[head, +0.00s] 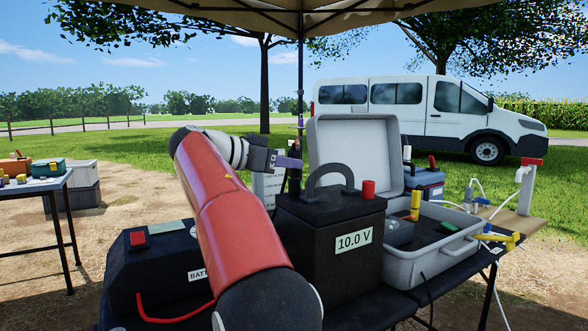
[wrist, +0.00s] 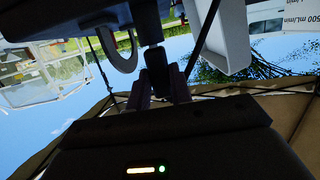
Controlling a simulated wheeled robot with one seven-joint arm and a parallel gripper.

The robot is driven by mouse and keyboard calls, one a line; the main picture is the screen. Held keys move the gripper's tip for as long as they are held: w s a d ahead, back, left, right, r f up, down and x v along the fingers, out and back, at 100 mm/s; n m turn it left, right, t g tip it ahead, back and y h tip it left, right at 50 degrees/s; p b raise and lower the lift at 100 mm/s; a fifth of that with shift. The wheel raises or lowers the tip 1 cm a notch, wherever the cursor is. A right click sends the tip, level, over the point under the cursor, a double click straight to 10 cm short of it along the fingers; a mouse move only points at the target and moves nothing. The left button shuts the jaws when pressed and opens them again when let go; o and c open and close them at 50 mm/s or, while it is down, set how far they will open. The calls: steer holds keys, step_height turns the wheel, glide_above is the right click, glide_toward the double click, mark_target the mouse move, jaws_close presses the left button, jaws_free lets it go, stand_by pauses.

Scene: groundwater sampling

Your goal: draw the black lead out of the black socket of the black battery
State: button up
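The black battery (head: 318,245) is a tall black box with an arched handle and a "10.0 V" label. A red plug or socket (head: 368,189) stands on its top at the right. My gripper (head: 292,163) is over the top's back left corner, with a dark upright piece just below it. In the wrist view my gripper's fingers (wrist: 158,92) lie on both sides of a black plug (wrist: 156,62), seemingly the black lead, and look shut on it. The plug runs in line with a dark post toward the battery. Whether it is seated in the black socket is hidden.
A grey open case (head: 425,258) with a yellow-topped item stands right of the battery. A black box (head: 150,265) with a red button and red cable is at the left. A canopy pole (head: 301,90) rises behind my gripper. Open air lies above it.

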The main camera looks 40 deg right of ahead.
steer(key=shift+c, duration=0.8)
steer(key=shift+r+p, duration=2)
steer(key=shift+r, duration=0.85)
